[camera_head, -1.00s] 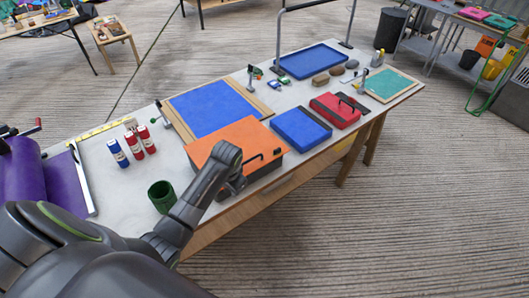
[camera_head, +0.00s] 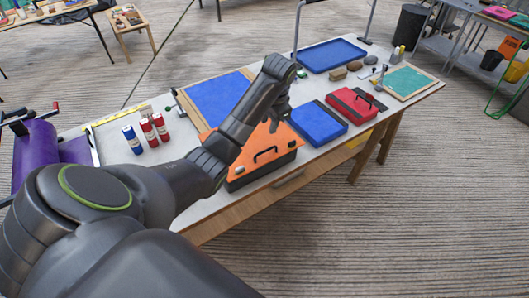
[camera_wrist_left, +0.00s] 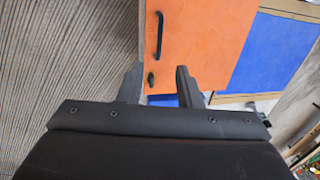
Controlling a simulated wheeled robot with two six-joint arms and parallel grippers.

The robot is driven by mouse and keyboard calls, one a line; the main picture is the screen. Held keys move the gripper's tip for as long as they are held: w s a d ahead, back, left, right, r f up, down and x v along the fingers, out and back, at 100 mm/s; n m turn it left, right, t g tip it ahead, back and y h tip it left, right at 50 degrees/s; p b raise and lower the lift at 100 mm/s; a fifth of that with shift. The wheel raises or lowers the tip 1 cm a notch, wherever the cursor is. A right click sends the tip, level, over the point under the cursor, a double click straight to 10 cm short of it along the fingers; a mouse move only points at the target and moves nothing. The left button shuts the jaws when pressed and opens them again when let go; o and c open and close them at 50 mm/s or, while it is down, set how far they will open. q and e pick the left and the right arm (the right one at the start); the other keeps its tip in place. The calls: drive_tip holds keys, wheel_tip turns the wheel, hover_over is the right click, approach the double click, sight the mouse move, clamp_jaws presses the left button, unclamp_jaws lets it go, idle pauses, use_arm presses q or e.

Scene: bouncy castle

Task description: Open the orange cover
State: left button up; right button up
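The orange cover (camera_head: 272,142) lies on a dark box on the table. A black handle (camera_head: 265,155) is near its front edge. In the wrist view the orange cover (camera_wrist_left: 205,40) shows with the black handle (camera_wrist_left: 159,35) and a small dark latch (camera_wrist_left: 151,79). My left gripper (camera_head: 278,118) is above the cover's right part in the head view. In the wrist view its two fingers (camera_wrist_left: 158,84) are apart with nothing between them, and the latch shows in the gap. My left arm hides part of the cover. My right gripper is not in view.
A blue-topped case (camera_head: 318,123) stands close right of the orange one, then a red case (camera_head: 352,103). A framed blue panel (camera_head: 217,98) lies behind. Several bottles (camera_head: 147,133) stand left of my arm. Open floor (camera_head: 380,220) lies in front.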

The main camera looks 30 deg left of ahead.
use_arm(q)
drive_tip(key=p, duration=0.1)
hover_over(264, 159)
wheel_tip(264, 159, down, 14)
drive_tip(key=shift+f, duration=0.15)
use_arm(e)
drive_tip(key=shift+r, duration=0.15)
use_arm(q)
clamp_jaws()
